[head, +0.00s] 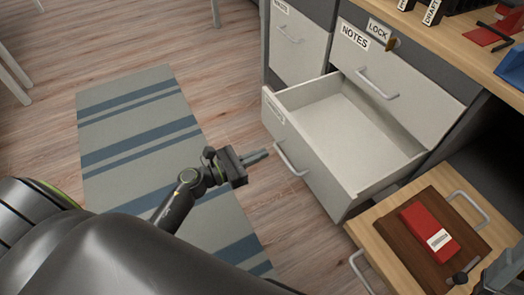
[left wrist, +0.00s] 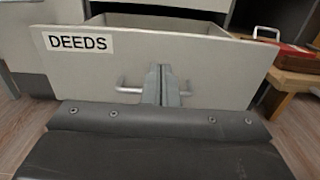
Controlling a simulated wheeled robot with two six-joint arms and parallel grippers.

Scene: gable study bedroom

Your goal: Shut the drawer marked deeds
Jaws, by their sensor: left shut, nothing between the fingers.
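The deeds drawer (head: 305,160) is pulled well out of the cabinet and looks empty inside. Its front (left wrist: 220,70) faces me in the left wrist view, with the label DEEDS (left wrist: 78,43) at upper left. Its bar handle (head: 291,161) is on the outside of the front. My left gripper (head: 268,153) is shut and empty, its tips just in front of the drawer front beside the handle. In the left wrist view the fingers (left wrist: 161,85) cover the middle of the handle (left wrist: 130,86); I cannot tell whether they touch. A grey part at the head view's lower right edge seems to be my right gripper (head: 505,272), cut off.
A wooden stand (head: 375,235) at right holds a brown tray (head: 398,238) with a red box (head: 428,231). A striped rug (head: 140,120) lies on open floor at left.

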